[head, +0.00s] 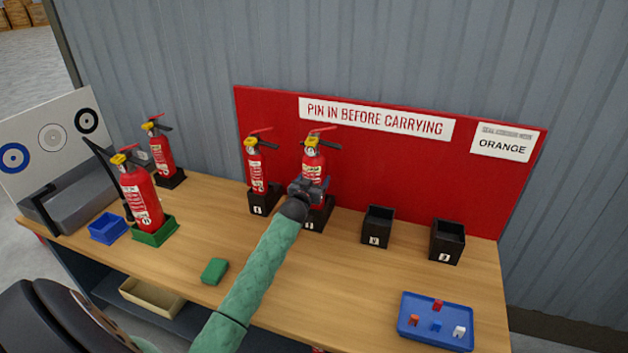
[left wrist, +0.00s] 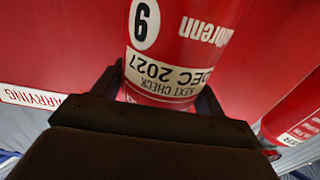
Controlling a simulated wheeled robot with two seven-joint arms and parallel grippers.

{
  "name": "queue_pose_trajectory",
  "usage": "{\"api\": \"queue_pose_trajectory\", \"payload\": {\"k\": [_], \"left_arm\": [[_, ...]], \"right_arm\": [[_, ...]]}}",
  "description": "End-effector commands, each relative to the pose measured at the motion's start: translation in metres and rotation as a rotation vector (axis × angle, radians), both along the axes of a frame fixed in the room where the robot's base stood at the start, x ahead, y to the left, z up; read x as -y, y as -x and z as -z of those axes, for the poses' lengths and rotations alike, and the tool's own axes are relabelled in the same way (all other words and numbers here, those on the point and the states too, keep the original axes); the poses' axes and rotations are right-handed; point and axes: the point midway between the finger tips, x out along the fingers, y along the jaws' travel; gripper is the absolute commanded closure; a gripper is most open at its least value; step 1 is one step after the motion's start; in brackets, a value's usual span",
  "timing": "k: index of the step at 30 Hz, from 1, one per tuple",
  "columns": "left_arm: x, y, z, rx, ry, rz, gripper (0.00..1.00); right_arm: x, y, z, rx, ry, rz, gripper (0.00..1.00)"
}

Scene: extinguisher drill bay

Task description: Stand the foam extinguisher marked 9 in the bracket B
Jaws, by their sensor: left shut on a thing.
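My left gripper (head: 308,186) is shut on a red extinguisher (head: 313,164) with a yellow part and red lever on top. It stands upright at the second black bracket (head: 318,218) from the left along the red board. My gripper and wrist hide its lower part, so I cannot tell whether it rests in the bracket. In the left wrist view the extinguisher (left wrist: 208,48) is upside down between the fingers, with a check label and a circled digit, 9 or 6. The bracket marks are too small to read surely. My right gripper is not in view.
Another extinguisher (head: 256,166) stands in the bracket just left. Two empty brackets (head: 377,228) (head: 446,242) are to the right. More extinguishers stand at left, one in a green tray (head: 155,233), one in a black holder (head: 170,180). A green block (head: 214,271) and blue tray (head: 408,327) lie in front.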

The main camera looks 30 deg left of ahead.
Motion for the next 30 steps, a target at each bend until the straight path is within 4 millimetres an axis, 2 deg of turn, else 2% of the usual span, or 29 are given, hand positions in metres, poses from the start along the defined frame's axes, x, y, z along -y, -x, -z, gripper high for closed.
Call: {"api": "queue_pose_trajectory", "payload": {"k": [1,16,30], "left_arm": [[-0.0004,-0.0006,-0.0041,0.008,-0.002,0.000,0.73],[-0.0004,-0.0006,0.0045,0.008,-0.002,0.000,0.73],[-0.0004,-0.0006,0.0045,0.008,-0.002,0.000,0.73]], "right_arm": [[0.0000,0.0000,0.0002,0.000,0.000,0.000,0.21],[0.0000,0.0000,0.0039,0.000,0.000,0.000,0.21],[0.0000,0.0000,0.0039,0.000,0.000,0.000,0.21]]}}
